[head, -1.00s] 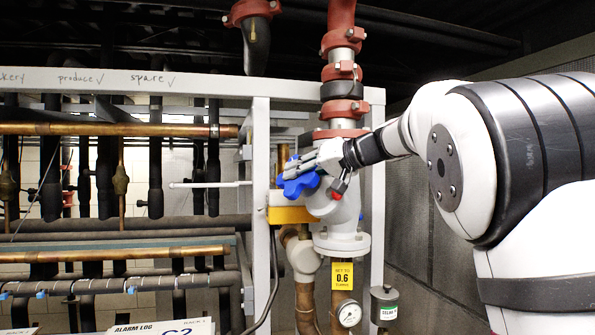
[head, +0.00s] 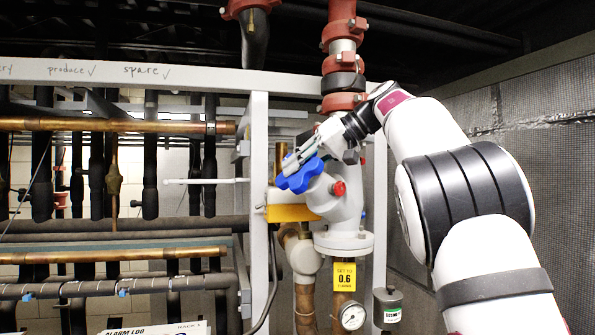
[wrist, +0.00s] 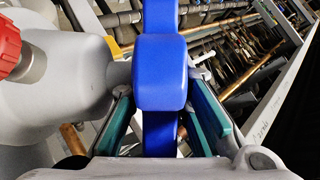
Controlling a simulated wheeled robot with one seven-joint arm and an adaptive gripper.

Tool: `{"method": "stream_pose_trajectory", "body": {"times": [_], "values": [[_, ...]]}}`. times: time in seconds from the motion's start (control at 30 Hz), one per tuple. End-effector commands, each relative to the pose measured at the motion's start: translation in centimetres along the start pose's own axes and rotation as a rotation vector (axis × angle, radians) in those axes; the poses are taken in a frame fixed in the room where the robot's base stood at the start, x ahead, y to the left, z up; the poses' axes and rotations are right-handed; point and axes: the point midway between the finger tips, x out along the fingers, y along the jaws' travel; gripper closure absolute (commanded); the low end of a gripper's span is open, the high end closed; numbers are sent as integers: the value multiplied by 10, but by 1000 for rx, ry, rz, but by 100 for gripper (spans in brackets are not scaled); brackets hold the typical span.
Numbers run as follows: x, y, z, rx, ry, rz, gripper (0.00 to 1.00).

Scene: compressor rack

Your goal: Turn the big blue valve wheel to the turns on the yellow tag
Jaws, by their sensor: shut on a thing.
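The big blue valve wheel (head: 300,174) sits on the left side of a grey valve body (head: 342,206). My gripper (head: 290,168) reaches it from the upper right and is shut on the wheel's rim. In the wrist view the blue wheel (wrist: 160,75) stands upright between the two teal finger pads of my gripper (wrist: 165,115). Part of the wheel is hidden behind my fingers.
A red cap (head: 339,188) projects from the valve body, close to my gripper. A pressure gauge (head: 352,316) and a grey canister (head: 387,308) are below. The white rack frame (head: 259,200) stands just left of the wheel, with copper pipes (head: 110,126) beyond.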

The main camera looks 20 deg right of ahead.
Motion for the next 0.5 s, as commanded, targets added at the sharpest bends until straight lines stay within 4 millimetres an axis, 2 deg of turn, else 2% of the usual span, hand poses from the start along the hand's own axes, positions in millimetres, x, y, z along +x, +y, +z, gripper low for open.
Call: {"method": "stream_pose_trajectory", "body": {"times": [0.37, 0.4, 0.5], "values": [[2, 1, 0, 2, -4, 0, 100], [2, 1, 0, 2, -4, 0, 75], [1, 1, 0, 1, -3, -1, 73]]}}
